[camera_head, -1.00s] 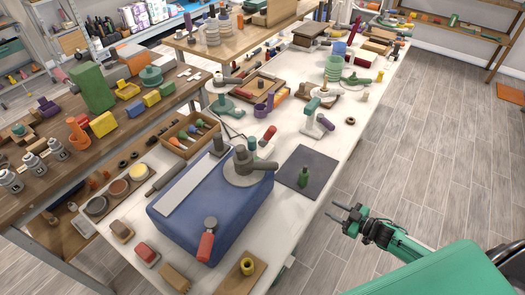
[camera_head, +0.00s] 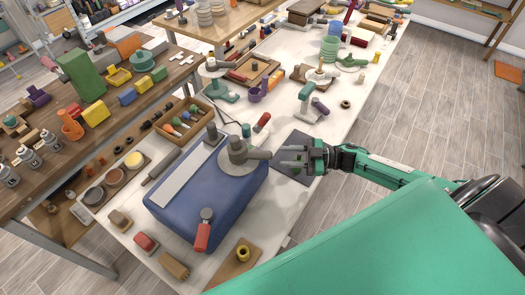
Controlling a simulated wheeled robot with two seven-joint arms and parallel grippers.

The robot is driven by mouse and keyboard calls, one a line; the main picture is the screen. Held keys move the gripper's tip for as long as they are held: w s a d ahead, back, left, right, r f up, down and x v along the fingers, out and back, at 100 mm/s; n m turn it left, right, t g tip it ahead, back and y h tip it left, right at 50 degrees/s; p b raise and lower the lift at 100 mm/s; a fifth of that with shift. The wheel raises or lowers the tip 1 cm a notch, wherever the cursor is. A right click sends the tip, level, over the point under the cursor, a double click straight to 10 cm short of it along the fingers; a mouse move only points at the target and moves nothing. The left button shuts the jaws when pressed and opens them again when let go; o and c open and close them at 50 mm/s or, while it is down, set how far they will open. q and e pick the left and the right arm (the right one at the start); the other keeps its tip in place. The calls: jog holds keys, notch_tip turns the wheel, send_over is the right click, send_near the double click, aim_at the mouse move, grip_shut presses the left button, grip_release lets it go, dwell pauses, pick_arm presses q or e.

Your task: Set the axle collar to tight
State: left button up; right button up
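A grey round collar (camera_head: 238,151) with a hub and a side lever sits on top of a blue block (camera_head: 190,222). It looks like the axle collar, though no label shows. Its lever (camera_head: 259,154) points right. My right gripper (camera_head: 291,156) comes in from the right over the dark mat (camera_head: 301,138), to the right of the lever and apart from it. Its two fingers look spread and point left. The small green piece on the mat is hidden or blends with the fingers, so I cannot tell whether it is between them. My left gripper is not in view.
A red-handled lever (camera_head: 203,231) stands at the block's front. A crate of handled tools (camera_head: 166,131) lies behind left.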

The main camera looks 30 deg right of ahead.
aim_at(263, 155)
jog(key=p+x, duration=0.2)
jog(key=x, duration=0.4)
jog(key=shift+w+a+r, duration=0.15)
jog(key=shift+w+a, duration=0.1)
jog(key=shift+a, duration=0.05)
jog(key=shift+w+a, duration=0.35)
jog(key=shift+a, duration=0.3)
jog(key=shift+f, duration=0.2)
grip_shut()
